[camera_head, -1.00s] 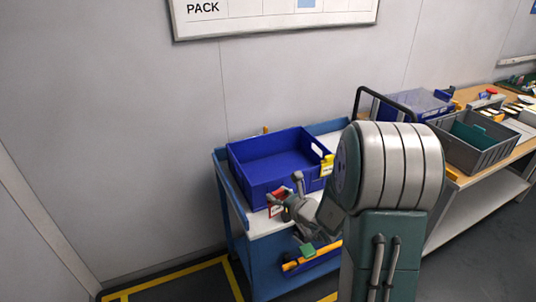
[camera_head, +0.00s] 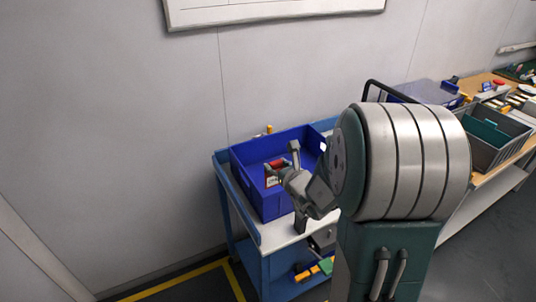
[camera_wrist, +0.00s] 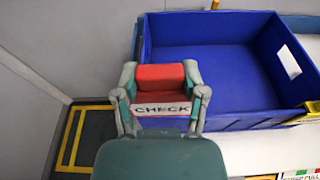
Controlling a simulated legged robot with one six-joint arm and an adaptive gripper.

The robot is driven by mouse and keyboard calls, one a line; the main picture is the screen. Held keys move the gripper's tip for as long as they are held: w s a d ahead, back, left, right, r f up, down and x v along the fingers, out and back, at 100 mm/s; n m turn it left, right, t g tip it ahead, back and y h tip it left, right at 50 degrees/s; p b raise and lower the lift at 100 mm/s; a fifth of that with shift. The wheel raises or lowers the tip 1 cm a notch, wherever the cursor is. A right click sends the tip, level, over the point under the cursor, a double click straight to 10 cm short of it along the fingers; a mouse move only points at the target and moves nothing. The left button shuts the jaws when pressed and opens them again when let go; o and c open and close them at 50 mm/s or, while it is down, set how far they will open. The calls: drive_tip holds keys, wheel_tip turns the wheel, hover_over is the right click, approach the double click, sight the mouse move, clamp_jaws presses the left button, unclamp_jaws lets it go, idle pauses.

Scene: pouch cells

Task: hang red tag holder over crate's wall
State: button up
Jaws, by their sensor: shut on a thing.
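My gripper (camera_wrist: 160,98) is shut on the red tag holder (camera_wrist: 160,78), one finger on each side of it. The holder carries a white label reading CHECK. The blue crate (camera_head: 245,173) stands on a cart, open at the top and empty where I can see inside. In the wrist view the holder overlaps the crate's near wall (camera_wrist: 235,122) towards its left end. In the head view the holder (camera_head: 271,179) shows in front of the crate's inside, at about rim height. I cannot tell whether it touches the wall.
The crate stands on a blue cart with a pale top (camera_head: 279,233). A yellow card (camera_wrist: 313,106) is at the crate's right wall. A grey bin (camera_head: 490,150) sits on the bench at right. The plain wall is behind.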

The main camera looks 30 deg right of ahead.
sight(277, 192)
drive_tip(key=shift+w+a, duration=0.1)
drive_tip(key=shift+w, duration=0.25)
drive_tip(key=shift+s+d+f, duration=0.1)
drive_tip(key=shift+s+d, duration=0.1)
drive_tip(key=shift+d, duration=0.45)
drive_tip(key=shift+a+f, duration=0.25)
drive_tip(key=shift+f, duration=0.4)
drive_tip(key=shift+a+f, duration=0.2)
drive_tip(key=shift+f, duration=0.45)
drive_tip(key=shift+d+f, duration=0.15)
drive_tip(key=shift+f, duration=0.6)
drive_tip(key=shift+d+f, duration=0.15)
drive_tip(key=shift+f, duration=0.55)
drive_tip(key=shift+a, duration=0.1)
drive_tip(key=shift+a, duration=0.1)
drive_tip(key=shift+f, duration=1.8)
